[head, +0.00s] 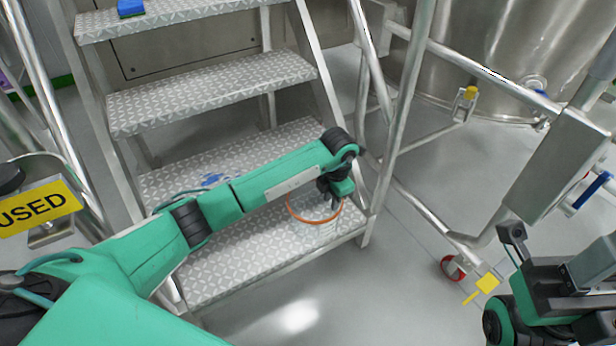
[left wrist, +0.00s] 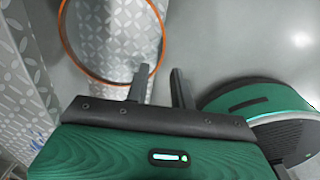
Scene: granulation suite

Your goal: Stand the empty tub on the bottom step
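The empty tub (head: 316,228) is clear with an orange rim. It appears to stand upright on the bottom step (head: 230,262), near that step's right end. My left gripper (head: 334,200) is at the tub's rim, partly hidden by its own wrist. In the left wrist view the orange rim (left wrist: 68,48) is a large ring, with the step's pattern seen through it. There the left fingers (left wrist: 160,82) are apart, one overlapping the rim and the other outside it. My right arm is at the lower right; its fingers cannot be made out clearly.
A blue item (head: 215,181) lies on the second step, and a blue block (head: 131,8) on a higher one. Metal rails flank the steps. A yellow USED sign (head: 38,207) is at left. A wheeled metal frame (head: 437,236) and steel vessel (head: 480,60) are at right. Front floor is clear.

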